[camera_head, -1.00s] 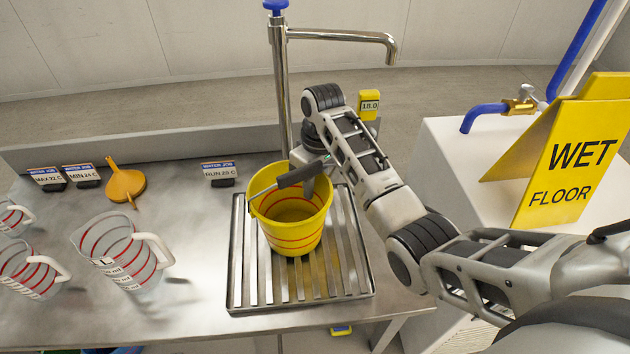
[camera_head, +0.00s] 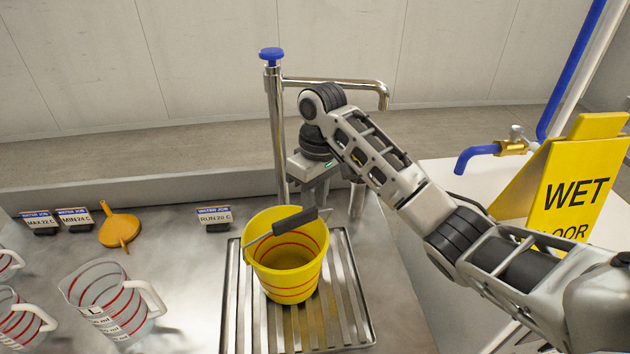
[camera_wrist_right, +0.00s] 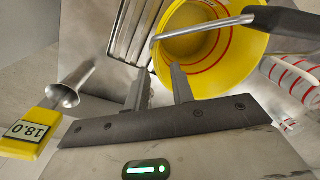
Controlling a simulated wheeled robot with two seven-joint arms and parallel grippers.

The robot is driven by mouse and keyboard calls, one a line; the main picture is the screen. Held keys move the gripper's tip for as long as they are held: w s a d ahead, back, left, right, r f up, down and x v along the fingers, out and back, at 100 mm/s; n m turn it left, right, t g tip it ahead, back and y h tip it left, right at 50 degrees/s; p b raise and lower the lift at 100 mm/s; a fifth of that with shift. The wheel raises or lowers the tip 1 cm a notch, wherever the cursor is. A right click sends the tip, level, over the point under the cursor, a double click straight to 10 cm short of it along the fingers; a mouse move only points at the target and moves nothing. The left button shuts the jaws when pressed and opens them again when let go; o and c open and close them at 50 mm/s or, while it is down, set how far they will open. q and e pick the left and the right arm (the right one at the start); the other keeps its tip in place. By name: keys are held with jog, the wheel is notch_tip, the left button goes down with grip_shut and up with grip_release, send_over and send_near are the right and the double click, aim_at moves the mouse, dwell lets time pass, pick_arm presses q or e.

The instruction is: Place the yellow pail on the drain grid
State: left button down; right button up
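The yellow pail (camera_head: 286,268) with red lines inside stands upright on the slatted metal drain grid (camera_head: 353,318) under the pump. Its wire handle with a dark grip (camera_head: 295,221) is tilted up across its rim. The pail also shows at the top of the right wrist view (camera_wrist_right: 195,57), beside the grid's bars (camera_wrist_right: 136,28). My right gripper (camera_head: 318,198) is just behind the pail, near the handle. In the right wrist view its two fingers (camera_wrist_right: 160,84) are apart with nothing between them. My left gripper is in neither view.
The pump's steel post (camera_head: 277,140) and spout (camera_head: 340,84) stand close to my right arm. Measuring jugs (camera_head: 108,300), an orange funnel (camera_head: 120,229) and label cards (camera_head: 214,216) are left. A blue-hosed tap (camera_head: 480,155) and a wet-floor sign (camera_head: 575,185) stand right.

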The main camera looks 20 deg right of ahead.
notch_tip(320, 180, up, 4)
jog(key=shift+w+d+r, duration=0.1)
dwell(0.4)
